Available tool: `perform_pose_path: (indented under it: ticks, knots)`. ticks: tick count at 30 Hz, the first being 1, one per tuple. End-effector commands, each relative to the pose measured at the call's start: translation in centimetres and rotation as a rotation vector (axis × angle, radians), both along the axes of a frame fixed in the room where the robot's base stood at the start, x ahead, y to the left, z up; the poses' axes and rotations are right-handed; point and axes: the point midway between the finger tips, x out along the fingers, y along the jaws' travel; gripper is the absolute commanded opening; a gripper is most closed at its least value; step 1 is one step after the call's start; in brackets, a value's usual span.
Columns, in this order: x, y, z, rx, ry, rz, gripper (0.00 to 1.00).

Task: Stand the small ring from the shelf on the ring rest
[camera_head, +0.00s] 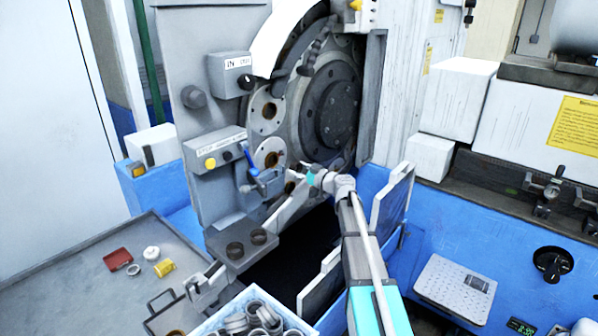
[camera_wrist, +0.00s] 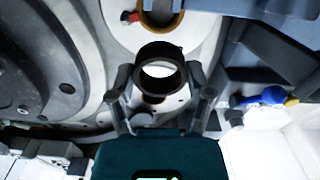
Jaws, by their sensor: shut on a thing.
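My gripper (camera_wrist: 160,76) is shut on a small dark ring (camera_wrist: 160,50), which sits between its two fingers in the wrist view with its opening facing the camera. In the head view my gripper (camera_head: 299,181) is inside the grinder's front, beside the lower part of the round wheel head; the held ring is too small to make out there. I cannot tell for sure which part is the ring rest, nor whether the held ring touches anything.
A grey round plate with holes (camera_head: 268,128) is close to the gripper. A blue lever (camera_head: 255,160) is just left of it. An open door panel (camera_head: 392,205) stands right of my arm. A bin of rings (camera_head: 252,318) and a tray (camera_head: 85,285) are below.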

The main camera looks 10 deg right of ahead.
Motion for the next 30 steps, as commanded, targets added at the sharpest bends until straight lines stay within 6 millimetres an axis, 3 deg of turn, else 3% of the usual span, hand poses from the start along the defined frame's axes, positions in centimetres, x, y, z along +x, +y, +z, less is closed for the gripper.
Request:
perform_pose_path:
  ticks: [30]
  knots:
    - [5.7, 4.2, 0.0, 0.000, 0.000, 0.001, 0.15]
